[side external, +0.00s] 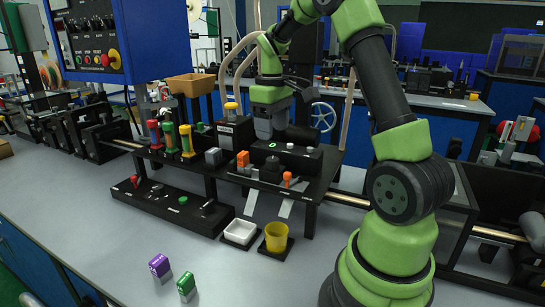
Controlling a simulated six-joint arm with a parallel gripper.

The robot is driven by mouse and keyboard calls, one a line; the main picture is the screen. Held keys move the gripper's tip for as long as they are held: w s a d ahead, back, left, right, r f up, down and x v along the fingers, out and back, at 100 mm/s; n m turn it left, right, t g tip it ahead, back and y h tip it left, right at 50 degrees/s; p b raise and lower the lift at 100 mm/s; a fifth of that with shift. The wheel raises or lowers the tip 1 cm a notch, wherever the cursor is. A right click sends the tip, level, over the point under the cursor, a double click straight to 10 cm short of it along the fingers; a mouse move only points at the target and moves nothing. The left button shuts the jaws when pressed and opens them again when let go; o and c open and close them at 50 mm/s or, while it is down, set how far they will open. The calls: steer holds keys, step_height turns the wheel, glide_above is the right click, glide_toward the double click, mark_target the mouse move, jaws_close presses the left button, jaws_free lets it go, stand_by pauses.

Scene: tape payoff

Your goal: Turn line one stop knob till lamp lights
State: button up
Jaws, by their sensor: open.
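My gripper (270,130) is pointed down over the right part of a black raised stand (220,172). It is open; its fingertips are small and dark, and I see nothing held between them. Below it are a black box with a green-marked button (272,145) and a dark block (271,168). I cannot tell which control is the line one stop knob. A low black control box (165,205) in front carries a red knob (135,180), a green button (183,200) and a grey lever knob (208,206). No label or lit lamp is readable.
A blue panel (90,40) with a red-and-yellow knob (112,57) hangs at upper left. Coloured handles (170,137) rise from the stand. A white tray (240,231), yellow cup (276,236), purple block (159,265) and green block (186,287) lie in front. The front-left bench is clear.

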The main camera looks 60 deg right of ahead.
mark_target(272, 159)
step_height(272, 159, down, 8)
steer(key=shift+r, duration=0.1)
steer(key=c, duration=0.9)
steer(key=shift+m, duration=0.3)
steer(key=m, duration=0.6)
steer(key=shift+m, duration=0.3)
steer(key=m, duration=0.6)
steer(key=shift+m, duration=0.4)
